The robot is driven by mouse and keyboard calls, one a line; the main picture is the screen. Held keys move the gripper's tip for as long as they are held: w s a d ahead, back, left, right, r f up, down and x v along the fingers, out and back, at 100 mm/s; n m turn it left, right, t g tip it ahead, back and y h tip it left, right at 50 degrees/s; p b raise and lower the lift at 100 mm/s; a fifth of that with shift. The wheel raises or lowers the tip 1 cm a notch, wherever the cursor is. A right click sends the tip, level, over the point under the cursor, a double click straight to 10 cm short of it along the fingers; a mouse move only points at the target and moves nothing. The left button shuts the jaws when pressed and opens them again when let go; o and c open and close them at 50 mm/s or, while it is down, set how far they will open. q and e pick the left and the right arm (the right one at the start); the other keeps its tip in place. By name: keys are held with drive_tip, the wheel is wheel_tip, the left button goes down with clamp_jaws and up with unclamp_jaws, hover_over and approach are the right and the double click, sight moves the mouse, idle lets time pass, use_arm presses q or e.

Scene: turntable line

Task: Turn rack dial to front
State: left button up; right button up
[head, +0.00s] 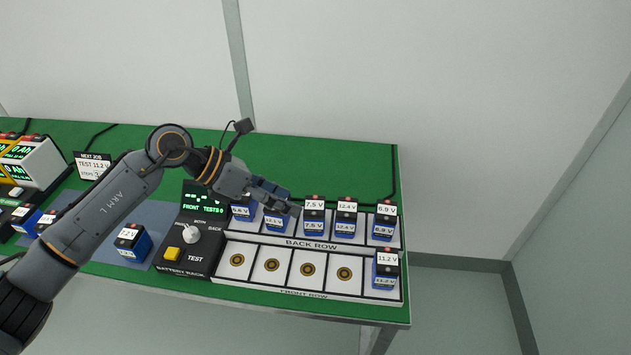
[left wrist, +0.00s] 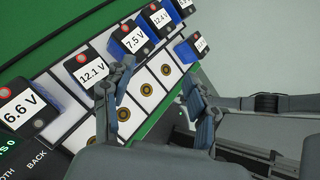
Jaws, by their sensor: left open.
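The battery rack (head: 175,267) has a white dial (head: 191,234) on its control panel. Above the dial, the green display (head: 203,201) appears to read FRONT and TESTS 0. Which mark the dial points at is too small to tell. My left gripper (head: 277,195) is open and empty above the back row, to the right of the panel and apart from the dial. In the left wrist view its spread fingers (left wrist: 155,85) hang over the rack slots, and the dial is out of that picture. My right gripper is not in view.
Several batteries (head: 345,222) fill the back row. The front row has empty slots (head: 307,269) and one 11.2 V battery (head: 386,270) at its right end. A yellow test button (head: 172,253) is beside the dial. A loose battery (head: 131,243) stands left of the rack.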

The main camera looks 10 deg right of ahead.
use_arm(q)
drive_tip(key=s+d+r+n+h, duration=0.2)
drive_tip(key=d+r+h, duration=0.3)
drive_tip(key=d, duration=0.1)
drive_tip(key=shift+s+r+n+h, duration=0.15)
drive_tip(key=shift+s+n+h, duration=0.15)
drive_tip(key=shift+s, duration=0.1)
